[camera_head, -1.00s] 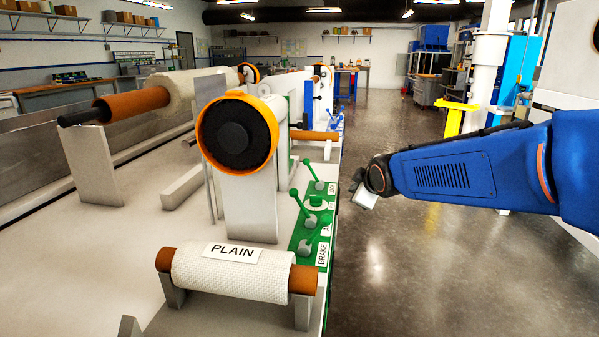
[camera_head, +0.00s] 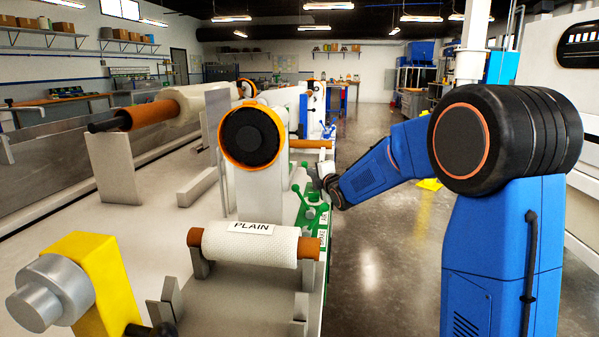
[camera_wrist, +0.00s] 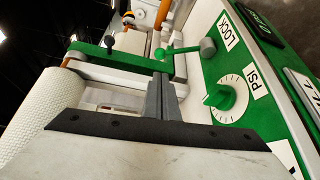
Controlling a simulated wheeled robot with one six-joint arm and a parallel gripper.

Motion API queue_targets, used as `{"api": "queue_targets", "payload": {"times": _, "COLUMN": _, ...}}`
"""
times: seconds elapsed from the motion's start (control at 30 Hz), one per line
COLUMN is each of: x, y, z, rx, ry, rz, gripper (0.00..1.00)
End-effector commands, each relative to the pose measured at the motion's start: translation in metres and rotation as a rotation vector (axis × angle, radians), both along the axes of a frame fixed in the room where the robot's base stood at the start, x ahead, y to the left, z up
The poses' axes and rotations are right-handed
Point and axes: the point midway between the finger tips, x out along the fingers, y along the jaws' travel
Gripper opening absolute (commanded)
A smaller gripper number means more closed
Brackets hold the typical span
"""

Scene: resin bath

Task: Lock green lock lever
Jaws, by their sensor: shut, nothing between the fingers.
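The green lock lever (camera_wrist: 185,49) shows in the wrist view, with a grey hub beside the LOCK label (camera_wrist: 229,31) and a green ball knob at its left end. My gripper (camera_wrist: 161,76) is shut and empty, its grey fingers pointing toward the knob from below in the picture. A small gap shows between fingertips and knob; I cannot tell the depth. In the head view my gripper (camera_head: 327,173) is over the far part of the green control panel (camera_head: 306,243) and seems to hide the lock lever there.
A green dial (camera_wrist: 222,97) with a PSI label is right of the fingers. A green bar (camera_wrist: 110,58) crosses left of them. Another green lever (camera_head: 302,199) stands nearer on the panel. The PLAIN roll (camera_head: 262,245) lies in front. Open floor lies right of the machine.

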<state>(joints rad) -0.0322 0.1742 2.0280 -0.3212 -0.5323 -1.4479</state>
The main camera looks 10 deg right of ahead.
Motion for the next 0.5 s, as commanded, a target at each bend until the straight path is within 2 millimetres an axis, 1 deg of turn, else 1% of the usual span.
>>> {"api": "queue_targets", "payload": {"times": 0.03, "x": 0.0041, "y": 0.0015, "z": -0.0011, "rx": -0.010, "ry": -0.011, "rz": 0.007, "gripper": 0.00}}
{"api": "queue_targets", "payload": {"times": 0.13, "x": 0.0082, "y": 0.0033, "z": -0.0016, "rx": -0.024, "ry": -0.024, "rz": 0.014, "gripper": 0.00}}
{"api": "queue_targets", "payload": {"times": 0.5, "x": 0.0091, "y": 0.0039, "z": -0.0013, "rx": -0.029, "ry": -0.029, "rz": 0.016, "gripper": 0.00}}
